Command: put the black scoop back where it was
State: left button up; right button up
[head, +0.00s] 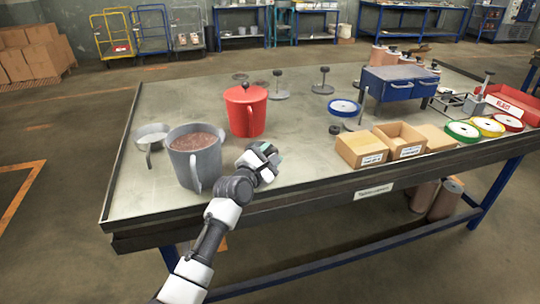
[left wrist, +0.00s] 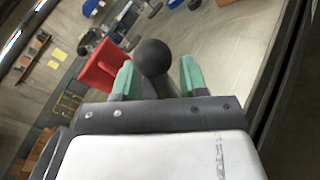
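My left gripper (head: 268,158) is above the front of the table, to the right of the grey bucket and in front of the red bucket. In the left wrist view, its teal fingertips (left wrist: 160,78) stand on both sides of a grey stem with a dark rounded end, which I take for the black scoop (left wrist: 152,57). The scoop's far side is hidden. The grey bucket (head: 184,165) is full of brown granules. A black knob (head: 245,85) shows at the top of the red bucket (head: 240,112), which also shows in the left wrist view (left wrist: 98,68). My right gripper is not in view.
A metal pan (head: 152,132) stands left of the grey bucket. Cardboard boxes (head: 360,148), a blue disc (head: 343,107) and knobbed stands (head: 279,94) are to the right. A blue case (head: 398,84) is at the back right. The table's front left corner is bare.

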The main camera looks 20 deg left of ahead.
pick_arm(q)
jog(key=shift+r, duration=0.1)
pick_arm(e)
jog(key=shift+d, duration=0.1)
pick_arm(q)
jog(key=shift+r, duration=0.15)
jog(key=shift+s, duration=0.25)
jog(key=v, duration=1.1)
jog(key=shift+s, duration=0.25)
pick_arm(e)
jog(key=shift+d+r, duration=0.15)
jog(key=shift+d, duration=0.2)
pick_arm(q)
jog(key=shift+a, duration=0.1)
